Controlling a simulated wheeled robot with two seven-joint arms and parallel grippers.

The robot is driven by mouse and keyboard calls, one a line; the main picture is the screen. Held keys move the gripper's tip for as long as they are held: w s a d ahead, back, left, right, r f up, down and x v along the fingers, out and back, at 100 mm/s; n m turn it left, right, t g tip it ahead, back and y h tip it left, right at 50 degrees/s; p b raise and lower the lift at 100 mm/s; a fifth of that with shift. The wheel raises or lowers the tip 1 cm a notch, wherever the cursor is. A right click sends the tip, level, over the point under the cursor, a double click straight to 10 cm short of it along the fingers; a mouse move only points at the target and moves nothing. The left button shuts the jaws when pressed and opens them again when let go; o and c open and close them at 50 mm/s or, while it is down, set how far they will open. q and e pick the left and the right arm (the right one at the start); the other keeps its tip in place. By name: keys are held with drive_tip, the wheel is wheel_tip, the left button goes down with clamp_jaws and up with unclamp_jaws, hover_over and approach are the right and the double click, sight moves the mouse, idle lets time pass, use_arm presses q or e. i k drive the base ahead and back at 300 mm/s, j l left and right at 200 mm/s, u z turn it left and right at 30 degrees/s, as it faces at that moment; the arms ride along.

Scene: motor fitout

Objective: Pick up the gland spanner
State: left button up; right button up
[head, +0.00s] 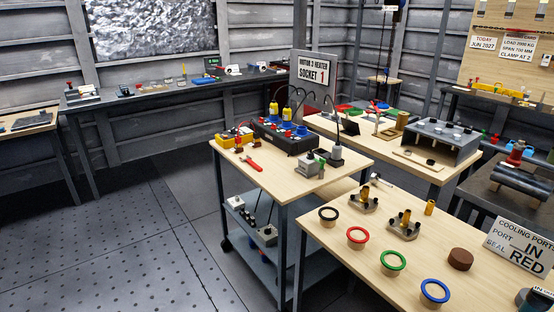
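A small red spanner-shaped tool (250,163), which looks like the gland spanner, lies flat on the wooden top of the wheeled cart (291,186), near its front left edge. It is too small to make out any label or jaw detail. Neither of my grippers shows in the head view, so nothing is seen touching or holding the tool.
A black box with blue and yellow connectors (283,136) stands behind the tool. A grey block device (308,165) sits to its right. A bench (335,262) with coloured rings stands at front right. The floor (130,245) at left is clear.

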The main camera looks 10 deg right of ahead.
sight(259, 169)
drive_tip(key=i+j, duration=0.35)
drive_tip(key=j, duration=0.15)
drive_tip(key=i+j+z, duration=0.1)
drive_tip(key=i+j, duration=0.25)
drive_tip(key=i+j+z, duration=0.1)
drive_tip(key=i+j, duration=0.25)
drive_tip(key=j, duration=0.25)
